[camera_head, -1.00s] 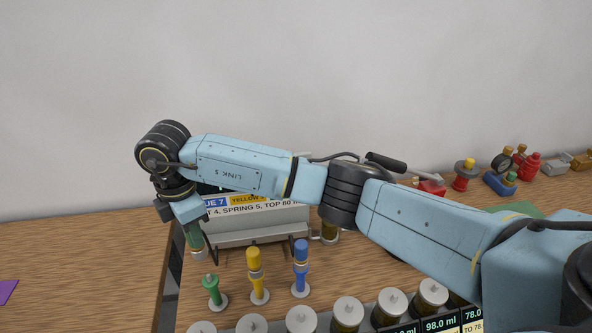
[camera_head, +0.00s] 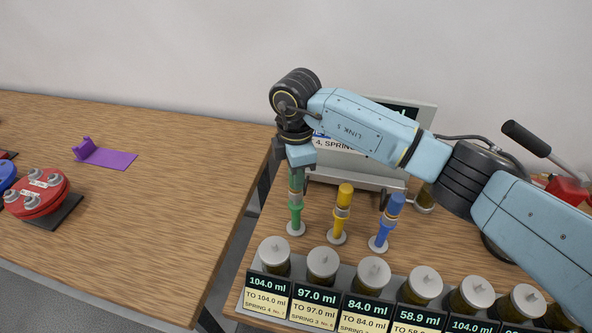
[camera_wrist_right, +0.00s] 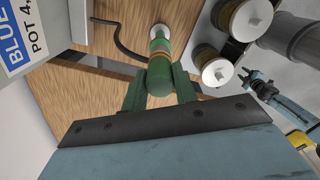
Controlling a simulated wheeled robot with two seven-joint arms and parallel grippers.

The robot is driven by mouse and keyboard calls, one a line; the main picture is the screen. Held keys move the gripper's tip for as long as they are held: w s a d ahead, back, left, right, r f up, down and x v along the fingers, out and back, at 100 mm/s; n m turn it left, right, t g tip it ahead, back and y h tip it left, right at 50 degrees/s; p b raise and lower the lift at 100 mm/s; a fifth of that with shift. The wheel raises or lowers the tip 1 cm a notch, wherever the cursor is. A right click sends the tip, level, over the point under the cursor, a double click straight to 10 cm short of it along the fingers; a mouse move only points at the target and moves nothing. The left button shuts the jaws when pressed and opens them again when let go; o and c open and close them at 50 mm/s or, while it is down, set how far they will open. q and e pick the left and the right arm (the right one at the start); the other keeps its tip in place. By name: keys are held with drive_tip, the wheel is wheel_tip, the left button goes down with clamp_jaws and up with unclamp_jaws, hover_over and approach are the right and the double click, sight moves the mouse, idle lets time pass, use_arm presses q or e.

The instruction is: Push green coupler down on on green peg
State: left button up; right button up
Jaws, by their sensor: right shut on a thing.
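My right gripper (camera_head: 296,173) is upright over the green peg (camera_head: 295,221), at the left of the row of pegs. In the right wrist view its dark green fingers (camera_wrist_right: 158,88) are shut on the green coupler (camera_wrist_right: 160,73). Beyond the coupler, a tan band and a green part line up with it, above a white round base (camera_wrist_right: 160,32). The coupler looks in line with the peg and touching it; how far down it sits is hard to tell. What looks like my left gripper (camera_wrist_right: 256,82) shows small at the right of the wrist view, its jaws unclear.
A yellow peg (camera_head: 337,229) and a blue peg (camera_head: 380,236), each with a coupler on top, stand close on the right. A row of capped jars (camera_head: 322,264) with labels is in front. A display panel (camera_head: 425,115) stands behind. The left table (camera_head: 170,205) has much free room.

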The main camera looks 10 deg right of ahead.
drive_tip(key=shift+f+b, duration=0.6)
drive_tip(key=shift+f, duration=0.55)
drive_tip(key=o, duration=1.2)
drive_tip(key=shift+c, duration=0.2)
wheel_tip(320, 180, up, 5)
drive_tip(key=p, duration=0.4)
wheel_tip(320, 180, up, 8)
drive_tip(key=p, duration=0.5)
drive_tip(key=shift+p, duration=0.4)
